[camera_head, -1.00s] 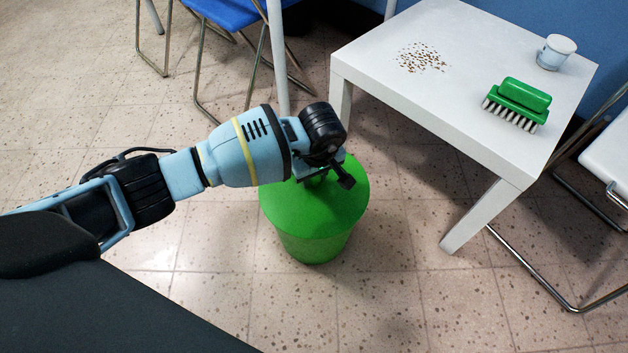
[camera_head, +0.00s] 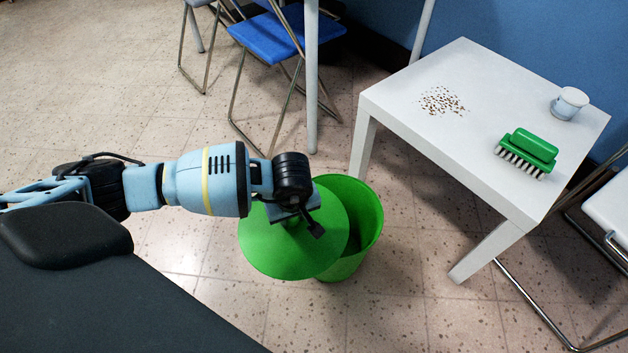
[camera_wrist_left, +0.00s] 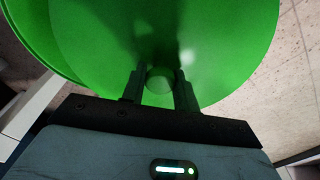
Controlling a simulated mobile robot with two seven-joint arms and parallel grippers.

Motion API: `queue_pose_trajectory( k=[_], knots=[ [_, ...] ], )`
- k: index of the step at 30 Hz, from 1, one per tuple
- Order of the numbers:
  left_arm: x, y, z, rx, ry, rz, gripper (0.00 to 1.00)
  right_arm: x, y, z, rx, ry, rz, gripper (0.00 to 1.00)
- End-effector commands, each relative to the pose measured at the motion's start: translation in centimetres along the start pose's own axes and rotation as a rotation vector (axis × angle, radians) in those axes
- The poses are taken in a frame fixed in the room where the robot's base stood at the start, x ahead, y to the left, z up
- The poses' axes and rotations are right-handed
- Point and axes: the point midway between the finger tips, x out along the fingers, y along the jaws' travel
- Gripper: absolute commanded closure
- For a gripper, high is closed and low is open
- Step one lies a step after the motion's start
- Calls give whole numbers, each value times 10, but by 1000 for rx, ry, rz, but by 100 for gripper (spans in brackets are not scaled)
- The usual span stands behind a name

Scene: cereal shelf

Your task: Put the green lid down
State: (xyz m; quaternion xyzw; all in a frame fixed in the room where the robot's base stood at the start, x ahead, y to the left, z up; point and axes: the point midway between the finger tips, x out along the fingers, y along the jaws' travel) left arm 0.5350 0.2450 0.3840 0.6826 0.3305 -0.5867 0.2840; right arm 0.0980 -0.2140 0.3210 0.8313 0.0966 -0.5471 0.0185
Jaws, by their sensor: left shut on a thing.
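The green lid (camera_head: 275,250) is a round flat disc held in the air beside and partly over the green bin (camera_head: 365,235). The bin stands on the floor, and part of its open mouth shows at the lid's right. My left gripper (camera_head: 308,222) is above the lid and shut on its knob. In the left wrist view the two fingers (camera_wrist_left: 160,88) close on the round knob, and the lid (camera_wrist_left: 215,45) fills most of the picture. The bin's left part is hidden under the lid. My right gripper is not in view.
A white table (camera_head: 420,85) stands right of the bin, with scattered brown crumbs (camera_head: 442,101), a green brush (camera_head: 527,152) and a white cup (camera_head: 568,103) on it. A blue folding chair (camera_head: 285,32) stands behind. The tiled floor (camera_head: 380,315) in front of the bin is clear.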

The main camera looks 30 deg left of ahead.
Motion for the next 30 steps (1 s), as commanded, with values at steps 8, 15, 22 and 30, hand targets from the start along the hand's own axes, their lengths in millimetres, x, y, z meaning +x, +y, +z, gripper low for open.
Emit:
queue_pose_trajectory(
  k=[8,15,22,30],
  knots=[
    [-4,-31,5,1,-1,1,97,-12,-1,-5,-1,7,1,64],
    [-5,-34,6,2,-1,2,97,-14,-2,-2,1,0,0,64],
    [-59,-14,4,123,4,30,97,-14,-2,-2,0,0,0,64],
    [-194,-7,14,520,10,88,97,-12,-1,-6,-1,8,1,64]
  ],
)
